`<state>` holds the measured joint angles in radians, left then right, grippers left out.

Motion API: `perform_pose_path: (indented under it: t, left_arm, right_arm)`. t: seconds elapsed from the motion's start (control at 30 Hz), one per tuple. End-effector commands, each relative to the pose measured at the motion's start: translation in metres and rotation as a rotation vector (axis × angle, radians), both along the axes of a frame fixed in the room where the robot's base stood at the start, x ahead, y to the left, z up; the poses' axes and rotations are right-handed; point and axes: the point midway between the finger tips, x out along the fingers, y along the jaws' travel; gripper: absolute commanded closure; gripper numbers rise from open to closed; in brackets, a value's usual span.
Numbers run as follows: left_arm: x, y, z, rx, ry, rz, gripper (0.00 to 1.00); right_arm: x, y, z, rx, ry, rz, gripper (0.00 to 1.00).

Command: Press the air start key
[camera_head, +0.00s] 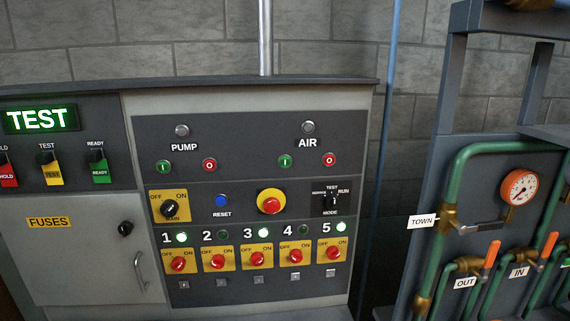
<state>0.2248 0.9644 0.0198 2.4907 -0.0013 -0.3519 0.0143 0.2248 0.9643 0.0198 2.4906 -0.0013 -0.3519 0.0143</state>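The control panel (250,140) stands upright in front of me. Under the AIR label (307,143) are two round keys. The green air start key (285,161) with a white bar mark is on the left, and the red air stop key (329,160) with a white circle is on the right. The grey lamp (308,127) above the AIR label looks unlit. Neither of my grippers shows in this view.
The PUMP keys, green (163,167) and red (209,165), sit left of the AIR pair. A red emergency button (271,202) and the mode switch (331,201) are below. A pipe frame with a gauge (519,188) stands at the right.

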Motion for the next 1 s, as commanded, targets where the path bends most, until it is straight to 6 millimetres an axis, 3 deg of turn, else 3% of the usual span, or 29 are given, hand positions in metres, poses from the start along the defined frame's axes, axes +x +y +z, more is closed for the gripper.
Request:
perform_pose_path:
  t: [0.07, 0.47, 1.0]
  left_arm:
    - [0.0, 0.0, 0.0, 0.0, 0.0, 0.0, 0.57]
    - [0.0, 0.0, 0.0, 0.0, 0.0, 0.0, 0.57]
    - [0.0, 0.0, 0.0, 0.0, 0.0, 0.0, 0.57]
  right_arm:
    - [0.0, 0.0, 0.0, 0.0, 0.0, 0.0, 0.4]
    - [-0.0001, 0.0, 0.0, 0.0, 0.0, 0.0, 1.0]
    - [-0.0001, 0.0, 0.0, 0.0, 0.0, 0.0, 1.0]
